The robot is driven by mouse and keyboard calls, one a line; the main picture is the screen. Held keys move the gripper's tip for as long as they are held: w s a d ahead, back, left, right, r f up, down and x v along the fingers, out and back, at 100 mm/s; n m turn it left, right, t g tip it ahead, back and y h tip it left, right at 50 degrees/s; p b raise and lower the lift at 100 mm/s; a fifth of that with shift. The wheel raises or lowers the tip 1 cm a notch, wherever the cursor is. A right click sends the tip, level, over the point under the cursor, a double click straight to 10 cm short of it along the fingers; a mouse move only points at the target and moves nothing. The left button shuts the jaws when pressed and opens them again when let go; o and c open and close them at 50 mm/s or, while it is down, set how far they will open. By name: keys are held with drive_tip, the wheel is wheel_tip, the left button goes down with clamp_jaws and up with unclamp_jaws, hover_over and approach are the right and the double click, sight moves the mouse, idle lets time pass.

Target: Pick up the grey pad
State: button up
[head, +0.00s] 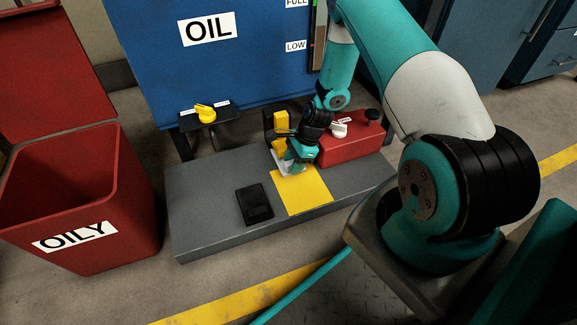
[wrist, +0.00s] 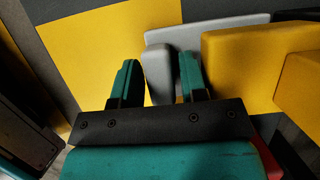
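The grey pad shows in the wrist view as a light grey plate (wrist: 215,30) with an upright grey grip piece (wrist: 158,72). In the head view a pale edge of it (head: 283,162) shows beside my gripper (head: 296,155), by the yellow square on the bench. My gripper (wrist: 160,82) also shows in the wrist view with its two teal fingers apart. The grip piece stands between them, close to the left finger, with a small gap at the right finger. Part of the pad is hidden by the fingers and a yellow block.
The yellow block (wrist: 255,62) stands just right of the fingers. A yellow square (head: 305,191) and a black pad (head: 255,203) lie on the grey bench (head: 205,190). A red box (head: 350,145) is behind; an oily bin (head: 75,210) stands left.

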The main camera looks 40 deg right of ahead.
drive_tip(key=shift+r, duration=0.1)
clamp_jaws()
drive_tip(key=shift+r, duration=0.15)
drive_tip(key=shift+r+p, duration=0.5)
drive_tip(key=shift+p, duration=0.35)
drive_tip(key=shift+r, duration=0.15)
